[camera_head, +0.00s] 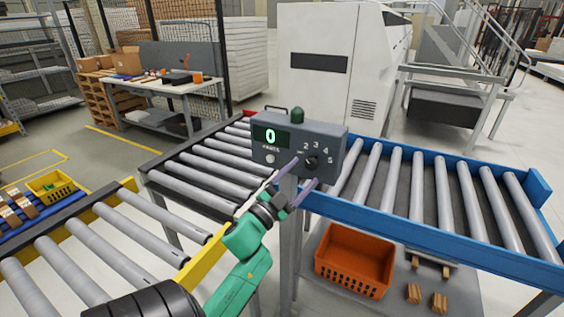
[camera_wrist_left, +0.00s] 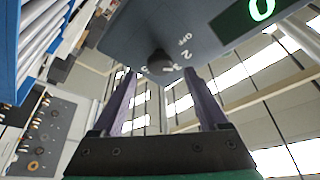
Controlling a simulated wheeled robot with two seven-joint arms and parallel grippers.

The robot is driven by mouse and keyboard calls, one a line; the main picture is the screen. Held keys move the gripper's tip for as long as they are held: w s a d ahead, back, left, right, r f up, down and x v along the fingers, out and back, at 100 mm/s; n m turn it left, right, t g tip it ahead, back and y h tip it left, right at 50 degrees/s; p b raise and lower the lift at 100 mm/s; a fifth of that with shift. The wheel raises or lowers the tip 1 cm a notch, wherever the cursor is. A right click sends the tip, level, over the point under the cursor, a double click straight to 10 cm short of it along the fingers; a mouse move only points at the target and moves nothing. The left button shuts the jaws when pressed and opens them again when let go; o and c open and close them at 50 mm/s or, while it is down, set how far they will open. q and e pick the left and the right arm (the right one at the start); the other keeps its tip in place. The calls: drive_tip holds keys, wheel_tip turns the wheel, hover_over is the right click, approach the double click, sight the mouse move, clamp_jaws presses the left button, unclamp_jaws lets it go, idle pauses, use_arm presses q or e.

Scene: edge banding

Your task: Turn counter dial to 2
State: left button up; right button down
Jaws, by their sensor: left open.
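The grey counter box (camera_head: 298,140) stands on a post between the roller conveyors. Its green display (camera_head: 270,136) reads 0. The dark round dial (camera_head: 311,162) sits at the lower right of its face, with the numbers 2 to 5 around it; which mark it points to cannot be told. In the left wrist view the dial (camera_wrist_left: 160,62) is ahead, beyond and between my fingers, with OFF and 2 marked near it. My left gripper (camera_head: 301,178) is open and empty, just in front of and below the dial, apart from it. My right gripper is not in view.
Conveyors with grey rollers lie left (camera_head: 195,180) and right (camera_head: 440,190) of the box. An orange crate (camera_head: 355,262) and wooden blocks (camera_head: 426,298) are on a shelf below. A white machine (camera_head: 335,65) stands behind. A round button (camera_head: 270,158) is left of the dial.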

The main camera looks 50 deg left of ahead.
use_arm(q)
drive_tip(key=b+v, duration=0.3)
drive_tip(key=v, duration=0.7)
drive_tip(key=shift+s+f, duration=0.15)
drive_tip(key=shift+s, duration=0.2)
